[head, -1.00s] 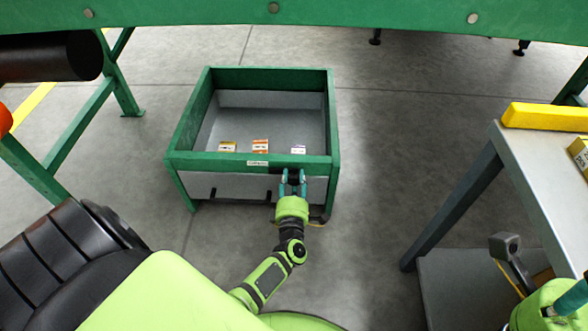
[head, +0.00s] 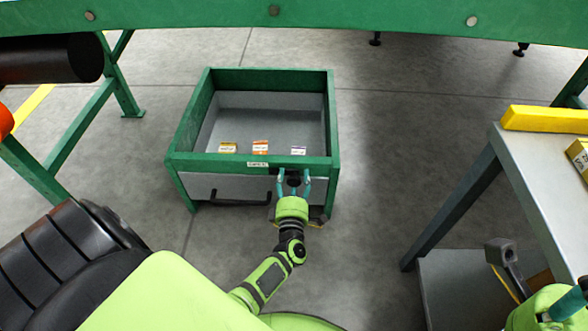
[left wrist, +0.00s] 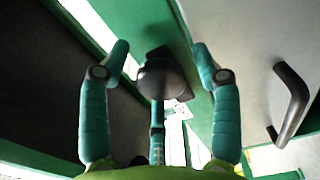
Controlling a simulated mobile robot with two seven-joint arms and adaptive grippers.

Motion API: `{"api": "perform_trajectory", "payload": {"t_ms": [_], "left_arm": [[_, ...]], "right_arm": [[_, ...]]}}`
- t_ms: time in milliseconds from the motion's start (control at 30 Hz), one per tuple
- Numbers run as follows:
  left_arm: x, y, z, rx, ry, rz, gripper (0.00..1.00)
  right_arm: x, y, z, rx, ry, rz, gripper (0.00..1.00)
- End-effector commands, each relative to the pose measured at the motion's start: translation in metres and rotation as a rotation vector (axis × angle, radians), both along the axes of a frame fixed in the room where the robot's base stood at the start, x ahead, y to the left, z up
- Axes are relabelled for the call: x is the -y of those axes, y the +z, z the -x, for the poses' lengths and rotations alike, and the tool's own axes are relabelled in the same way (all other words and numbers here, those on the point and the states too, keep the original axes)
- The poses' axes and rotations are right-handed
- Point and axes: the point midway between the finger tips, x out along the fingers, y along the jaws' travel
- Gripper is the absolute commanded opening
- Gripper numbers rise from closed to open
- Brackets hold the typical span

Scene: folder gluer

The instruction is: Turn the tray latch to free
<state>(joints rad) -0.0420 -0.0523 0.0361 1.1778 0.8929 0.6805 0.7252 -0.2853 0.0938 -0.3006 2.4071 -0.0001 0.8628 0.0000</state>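The tray (head: 175,130) is a green-framed bin with a grey inside, low on the floor. The tray latch is a small dark knob (head: 294,177) at the right of its front; it shows large in the left wrist view (left wrist: 163,80). My left gripper (head: 294,172) is at the latch with its fingers spread, one on each side of the knob. In the left wrist view (left wrist: 160,52) gaps show between the fingers and the knob. The latch's exact turn is hard to read. My right gripper (head: 572,302) shows only partly at the lower right edge.
A black bar handle (head: 240,203) is left of the latch, also in the left wrist view (left wrist: 292,100). Several small cartons (head: 260,147) lie in the tray. A green beam (head: 300,15) crosses above. A grey table (head: 540,180) stands right. Floor right of the tray is clear.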

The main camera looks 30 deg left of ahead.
Motion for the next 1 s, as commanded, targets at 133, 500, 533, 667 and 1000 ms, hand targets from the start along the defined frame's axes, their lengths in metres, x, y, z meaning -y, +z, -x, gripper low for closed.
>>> {"api": "perform_trajectory", "payload": {"t_ms": [133,500,533,667,1000], "left_arm": [[0.001,-0.001,0.001,-0.002,-0.001,0.002,0.64],[0.032,-0.002,0.051,-0.004,-0.001,0.005,0.64],[0.035,-0.002,0.057,-0.005,-0.001,0.004,0.64],[0.048,-0.001,0.078,-0.003,-0.001,0.003,0.64],[0.063,-0.001,0.103,0.000,0.000,0.001,0.64]], "right_arm": [[0.000,-0.002,-0.002,-0.008,-0.001,0.002,0.40],[0.000,0.000,-0.001,-0.002,-0.001,0.001,0.40],[0.000,0.000,-0.001,-0.001,-0.001,0.000,0.40],[0.000,0.000,-0.001,0.000,-0.001,0.000,0.40],[0.000,0.000,0.000,0.001,-0.001,0.001,0.40]]}}
